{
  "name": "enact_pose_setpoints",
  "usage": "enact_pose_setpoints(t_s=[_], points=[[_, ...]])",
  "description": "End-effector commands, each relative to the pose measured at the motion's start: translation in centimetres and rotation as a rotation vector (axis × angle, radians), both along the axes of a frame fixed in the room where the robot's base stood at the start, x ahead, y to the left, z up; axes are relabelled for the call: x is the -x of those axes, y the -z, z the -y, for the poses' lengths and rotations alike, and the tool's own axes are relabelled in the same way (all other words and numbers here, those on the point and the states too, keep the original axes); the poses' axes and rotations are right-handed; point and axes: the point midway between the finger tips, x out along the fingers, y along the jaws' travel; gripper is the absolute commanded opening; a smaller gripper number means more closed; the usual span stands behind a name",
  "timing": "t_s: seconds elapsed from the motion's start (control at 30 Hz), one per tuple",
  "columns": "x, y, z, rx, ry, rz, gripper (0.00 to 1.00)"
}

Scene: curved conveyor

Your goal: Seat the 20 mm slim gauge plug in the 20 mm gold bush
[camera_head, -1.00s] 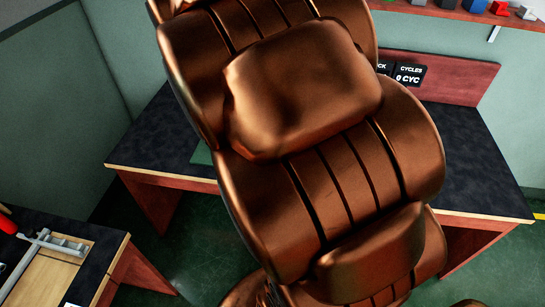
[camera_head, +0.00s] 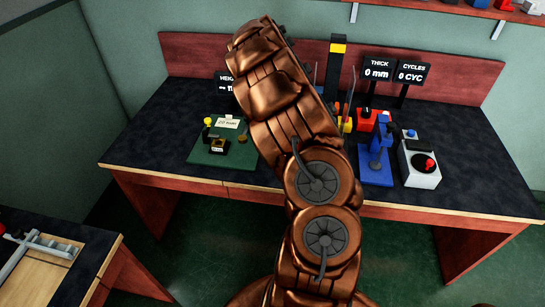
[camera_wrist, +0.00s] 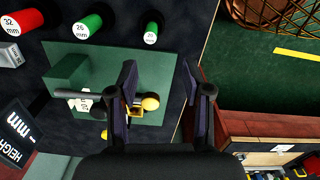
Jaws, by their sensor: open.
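My gripper (camera_wrist: 158,66) is open and empty in the wrist view, its two dark fingers apart above the green plate's edge. A small green-ended cylinder (camera_wrist: 150,36) lies beyond the fingertips; its label seems to read 20 mm. A gold piece (camera_wrist: 130,112), partly behind the left finger, sits on the green plate (camera_wrist: 75,72); I cannot read its size. In the head view the plate (camera_head: 196,157) carries a dark block with a gold top (camera_head: 218,146) and a small gold piece (camera_head: 241,139). My arm hides the gripper there.
A larger green cylinder (camera_wrist: 87,27) and a red one marked 32 mm (camera_wrist: 11,26) lie nearby. A blue press (camera_head: 376,162) and a button box (camera_head: 419,164) stand at right. The dark tabletop (camera_head: 470,185) has free room at right.

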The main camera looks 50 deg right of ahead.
Motion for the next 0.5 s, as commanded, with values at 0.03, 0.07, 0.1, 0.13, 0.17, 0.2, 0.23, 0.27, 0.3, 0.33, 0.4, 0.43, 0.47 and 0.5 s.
enact_pose_setpoints(t_s=[0.03,0.07,0.1,0.13,0.17,0.2,0.23,0.27,0.3,0.33,0.4,0.43,0.47,0.5], points=[[-0.2,1.2,0.6,-0.011,-0.026,0.006,0.49],[-0.4,1.6,0.9,-0.016,-0.041,0.008,0.49],[-0.6,2.1,1.2,-0.020,-0.061,0.013,0.49],[-0.7,2.3,1.3,-0.023,-0.072,0.015,0.49],[-0.7,2.5,1.4,-0.025,-0.081,0.017,0.49],[-0.8,2.8,1.6,-0.027,-0.089,0.020,0.49],[-0.8,2.9,1.6,-0.029,-0.094,0.021,0.49],[-0.8,3.1,1.7,-0.030,-0.097,0.022,0.49],[-0.9,3.3,1.7,-0.031,-0.100,0.022,0.49],[-0.9,3.5,1.7,-0.031,-0.102,0.022,0.49],[-0.8,4.2,1.7,-0.032,-0.102,0.021,0.49],[-0.8,4.5,1.7,-0.033,-0.102,0.020,0.49],[-0.8,4.8,1.6,-0.034,-0.102,0.019,0.49],[-0.8,5.2,1.6,-0.034,-0.102,0.019,0.49]])
